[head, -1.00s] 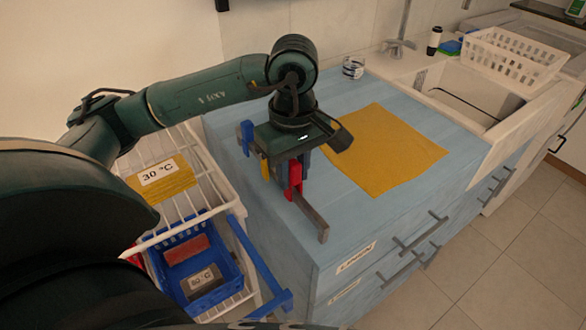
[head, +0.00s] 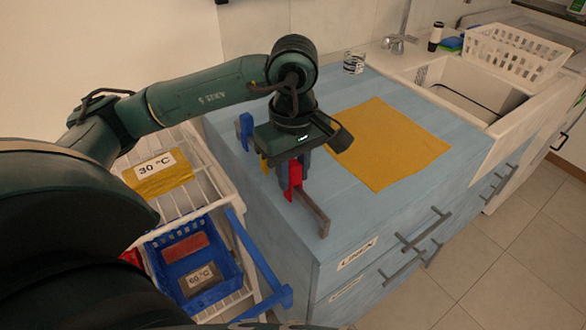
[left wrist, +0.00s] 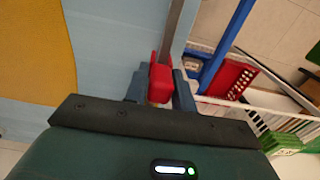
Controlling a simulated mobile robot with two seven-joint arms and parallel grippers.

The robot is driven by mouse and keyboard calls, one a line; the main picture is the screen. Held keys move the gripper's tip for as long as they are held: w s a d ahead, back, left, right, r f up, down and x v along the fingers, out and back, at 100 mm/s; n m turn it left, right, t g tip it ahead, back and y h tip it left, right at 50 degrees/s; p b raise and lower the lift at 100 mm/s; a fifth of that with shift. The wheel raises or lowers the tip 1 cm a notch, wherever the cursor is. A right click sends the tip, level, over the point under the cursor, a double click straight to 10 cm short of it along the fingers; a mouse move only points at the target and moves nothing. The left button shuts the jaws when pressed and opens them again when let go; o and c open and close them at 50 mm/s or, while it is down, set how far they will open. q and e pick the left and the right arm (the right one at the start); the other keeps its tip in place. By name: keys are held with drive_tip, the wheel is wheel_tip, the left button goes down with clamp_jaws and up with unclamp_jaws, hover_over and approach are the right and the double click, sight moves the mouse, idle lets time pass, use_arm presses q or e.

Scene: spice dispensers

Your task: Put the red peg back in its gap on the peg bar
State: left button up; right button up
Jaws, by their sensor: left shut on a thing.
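The red peg (head: 293,178) is between the fingers of my left gripper (head: 292,168), which is shut on it. In the left wrist view the red peg (left wrist: 160,80) shows between the two dark blue fingers (left wrist: 160,88). The grey-brown peg bar (head: 313,214) lies on the blue counter, and the red peg is at or just over it. I cannot tell whether it sits in a gap. A blue peg (head: 246,129) stands at the bar's far end. A yellow peg (head: 264,166) shows partly under the gripper. The bar's middle is hidden. My right gripper is not in view.
A yellow cloth (head: 388,145) lies on the counter (head: 338,205) to the right. A glass (head: 354,62) stands at the back. A white wire rack (head: 205,175) with a blue basket (head: 165,268) is left of the counter. A sink is at the far right.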

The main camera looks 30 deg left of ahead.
use_arm(q)
drive_tip(key=shift+f, duration=0.2)
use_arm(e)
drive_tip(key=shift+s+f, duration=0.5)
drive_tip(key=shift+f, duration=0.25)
use_arm(q)
drive_tip(key=o, duration=0.8)
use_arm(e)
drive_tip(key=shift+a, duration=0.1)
use_arm(q)
drive_tip(key=shift+o, duration=0.2)
drive_tip(key=shift+r, duration=0.15)
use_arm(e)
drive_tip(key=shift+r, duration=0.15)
use_arm(q)
drive_tip(key=shift+r+p, duration=1.5)
drive_tip(key=shift+r, duration=0.85)
drive_tip(key=shift+r+p, duration=1.3)
drive_tip(key=shift+r, duration=0.8)
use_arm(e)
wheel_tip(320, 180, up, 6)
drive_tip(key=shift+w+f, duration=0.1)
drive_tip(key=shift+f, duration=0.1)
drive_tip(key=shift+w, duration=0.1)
